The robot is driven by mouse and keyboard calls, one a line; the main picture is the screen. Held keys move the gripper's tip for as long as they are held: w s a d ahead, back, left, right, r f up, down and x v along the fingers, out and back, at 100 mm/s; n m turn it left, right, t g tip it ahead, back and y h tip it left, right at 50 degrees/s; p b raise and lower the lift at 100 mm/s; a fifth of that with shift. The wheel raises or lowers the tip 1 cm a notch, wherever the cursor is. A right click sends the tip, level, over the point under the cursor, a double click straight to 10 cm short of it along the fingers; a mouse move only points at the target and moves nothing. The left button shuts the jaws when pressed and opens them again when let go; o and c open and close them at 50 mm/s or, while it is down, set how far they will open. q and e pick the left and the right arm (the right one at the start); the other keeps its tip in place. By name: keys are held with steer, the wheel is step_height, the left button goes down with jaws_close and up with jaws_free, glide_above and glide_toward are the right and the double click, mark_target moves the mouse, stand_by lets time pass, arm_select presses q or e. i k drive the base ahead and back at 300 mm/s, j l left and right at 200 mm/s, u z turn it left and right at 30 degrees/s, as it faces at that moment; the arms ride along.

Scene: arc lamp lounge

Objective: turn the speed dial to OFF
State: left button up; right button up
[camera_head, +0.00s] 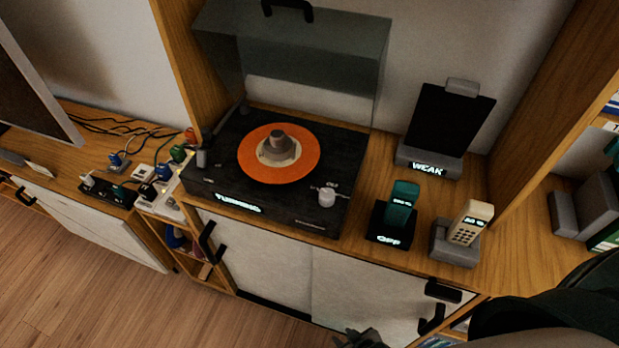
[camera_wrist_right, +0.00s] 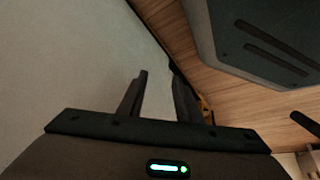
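The speed dial (camera_head: 327,197) is a small pale knob on the front right corner of the black turntable (camera_head: 345,160). Small lettering near it is too small to read for certain. The orange record (camera_head: 250,155) lies on the platter, and a lit label on the turntable's front seems to read "TURNING". My right gripper (camera_head: 360,338) shows only in part at the bottom edge, below and apart from the dial. In the right wrist view its two fingers (camera_wrist_right: 157,74) stand apart with nothing between them. My left gripper is not in view.
The clear lid (camera_head: 320,50) stands raised behind the turntable. Right of it are a teal handset on a dock marked "OFF" (camera_head: 388,237), a cream phone (camera_head: 465,230) and a dark panel marked "WEAK" (camera_head: 445,125). Cables and plugs (camera_head: 120,160) crowd the left. Cabinet handles (camera_head: 210,240) project in front.

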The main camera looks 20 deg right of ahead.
mark_target(327, 195)
steer(key=z, duration=1.8)
steer(key=k+j, duration=0.3)
steer(key=k, duration=0.15)
steer(key=k+j, duration=0.25)
steer(key=k, duration=0.2)
